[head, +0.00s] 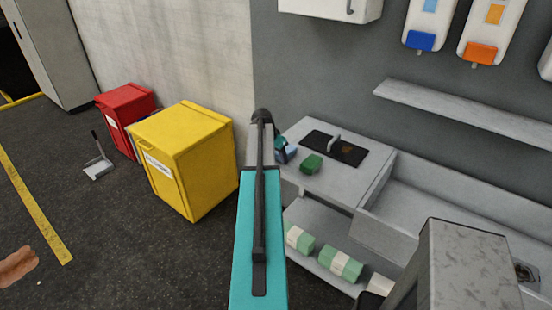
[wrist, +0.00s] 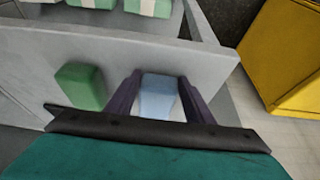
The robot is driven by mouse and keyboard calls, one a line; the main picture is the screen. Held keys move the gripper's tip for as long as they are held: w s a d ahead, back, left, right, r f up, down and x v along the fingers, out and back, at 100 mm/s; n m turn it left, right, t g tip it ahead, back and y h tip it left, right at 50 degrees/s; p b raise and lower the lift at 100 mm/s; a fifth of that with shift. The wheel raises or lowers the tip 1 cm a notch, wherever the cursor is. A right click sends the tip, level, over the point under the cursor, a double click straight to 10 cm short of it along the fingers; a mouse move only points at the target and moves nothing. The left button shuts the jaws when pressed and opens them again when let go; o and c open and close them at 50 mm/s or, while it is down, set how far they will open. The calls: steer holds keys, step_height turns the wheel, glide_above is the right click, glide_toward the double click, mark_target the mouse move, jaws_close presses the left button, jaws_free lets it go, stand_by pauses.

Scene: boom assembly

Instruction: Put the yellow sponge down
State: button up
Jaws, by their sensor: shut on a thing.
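My gripper (wrist: 159,82) is shut on a light blue block (wrist: 158,100), sponge-like in shape, between its two dark fingers. In the head view the blue block (head: 291,153) shows beside the arm, at the left part of the grey counter (head: 318,186). I cannot tell whether it touches the counter. A green block (head: 311,163) lies on the counter close by; it also shows in the wrist view (wrist: 80,87), left of the fingers. I see no yellow sponge in either view.
A black mat (head: 357,153) with an upright divider lies behind the green block. A sink basin (head: 440,205) is at right. Green-and-white packs (head: 341,265) sit on the shelf below. Yellow (head: 190,160) and red (head: 125,105) bins stand left. A wall shelf (head: 460,112) hangs above.

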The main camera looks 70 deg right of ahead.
steer(key=o, duration=0.9)
steer(key=shift+r, duration=0.2)
steer(key=shift+b+v, duration=1.95)
steer(key=shift+v, duration=4)
steer(key=shift+a+f, duration=0.1)
